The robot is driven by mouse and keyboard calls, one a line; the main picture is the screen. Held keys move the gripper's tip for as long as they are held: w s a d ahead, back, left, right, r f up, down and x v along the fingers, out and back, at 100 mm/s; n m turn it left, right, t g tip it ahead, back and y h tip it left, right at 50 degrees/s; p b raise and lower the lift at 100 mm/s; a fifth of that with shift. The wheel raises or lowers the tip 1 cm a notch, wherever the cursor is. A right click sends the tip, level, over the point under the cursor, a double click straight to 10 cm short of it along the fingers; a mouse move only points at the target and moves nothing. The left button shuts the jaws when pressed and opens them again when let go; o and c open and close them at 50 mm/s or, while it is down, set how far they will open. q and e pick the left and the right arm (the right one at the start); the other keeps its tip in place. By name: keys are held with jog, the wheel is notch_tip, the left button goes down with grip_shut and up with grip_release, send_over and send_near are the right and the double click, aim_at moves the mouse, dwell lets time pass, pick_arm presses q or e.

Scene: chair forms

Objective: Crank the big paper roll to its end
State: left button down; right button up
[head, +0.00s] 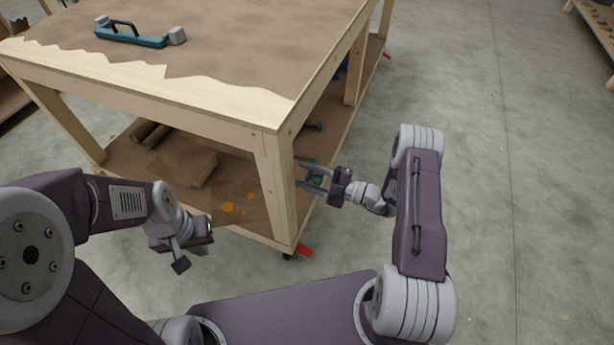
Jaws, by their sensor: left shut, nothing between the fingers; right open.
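Brown paper (235,45) with a ragged torn edge covers most of the wooden workbench (205,107). No big paper roll can be clearly made out. Small brown rolls (150,134) lie on the bench's lower shelf. Teal parts (316,170) show under the bench's right side, just behind my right gripper; I cannot tell whether they are a crank. My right gripper (302,175) is open, its fingers pointing left beside the front corner leg; contact cannot be told. My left gripper (188,248) is shut and empty, in front of the bench and low, near the shelf.
A teal bar tool (132,36) with a black handle lies on the benchtop. A brown block (204,170) and orange spots (228,207) are on the lower shelf. The corner leg (276,190) stands between my grippers, above a red caster (304,250).

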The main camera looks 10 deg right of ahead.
jog(key=shift+c, duration=0.4)
grip_shut()
jog(key=shift+s+f, duration=0.1)
jog(key=shift+f, duration=0.05)
jog(key=w+d+f+n+b, duration=0.2)
jog(key=n, duration=0.8)
jog(key=w+d+f+n+b, duration=0.1)
jog(key=w+f+n+b, duration=0.2)
jog(key=n, duration=0.6)
jog(key=shift+w+d+f+n, duration=0.15)
jog(key=shift+w+d+n, duration=0.15)
jog(key=shift+d+n, duration=0.1)
jog(key=shift+w, duration=0.1)
